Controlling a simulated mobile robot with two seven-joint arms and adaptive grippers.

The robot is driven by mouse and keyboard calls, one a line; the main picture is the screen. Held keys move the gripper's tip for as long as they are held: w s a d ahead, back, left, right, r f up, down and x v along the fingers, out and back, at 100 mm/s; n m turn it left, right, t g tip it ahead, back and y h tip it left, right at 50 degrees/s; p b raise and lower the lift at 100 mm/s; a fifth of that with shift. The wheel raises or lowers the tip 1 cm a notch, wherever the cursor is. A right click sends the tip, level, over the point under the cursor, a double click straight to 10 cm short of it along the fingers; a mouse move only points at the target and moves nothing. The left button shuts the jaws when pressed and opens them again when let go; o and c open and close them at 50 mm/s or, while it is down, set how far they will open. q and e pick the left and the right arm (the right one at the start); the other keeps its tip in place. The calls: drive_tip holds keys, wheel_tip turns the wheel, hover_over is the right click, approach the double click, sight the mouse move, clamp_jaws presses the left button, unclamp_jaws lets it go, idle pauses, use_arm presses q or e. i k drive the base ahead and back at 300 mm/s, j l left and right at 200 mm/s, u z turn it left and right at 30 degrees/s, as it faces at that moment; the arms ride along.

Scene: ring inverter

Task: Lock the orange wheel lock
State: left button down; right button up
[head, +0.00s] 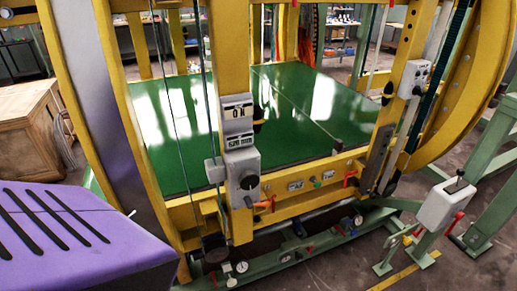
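A small orange-red handle (264,204) shows low on the front of the yellow ring frame, just right of the grey control box (242,168). It looks like the orange part the task names, but it is too small to tell whether it is locked. A black knob (249,182) sits on the grey box. A red lever (350,178) is further right on the yellow crossbar. Neither of my grippers is in view.
The yellow frame (232,60) encloses a green platform (290,85). A green base rail with gauges (242,267) runs along the floor in front. A grey box on a green stand (444,204) is at right. A wooden crate (25,130) stands at left.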

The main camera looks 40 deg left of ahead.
sight(248, 202)
drive_tip(key=u, duration=1.2)
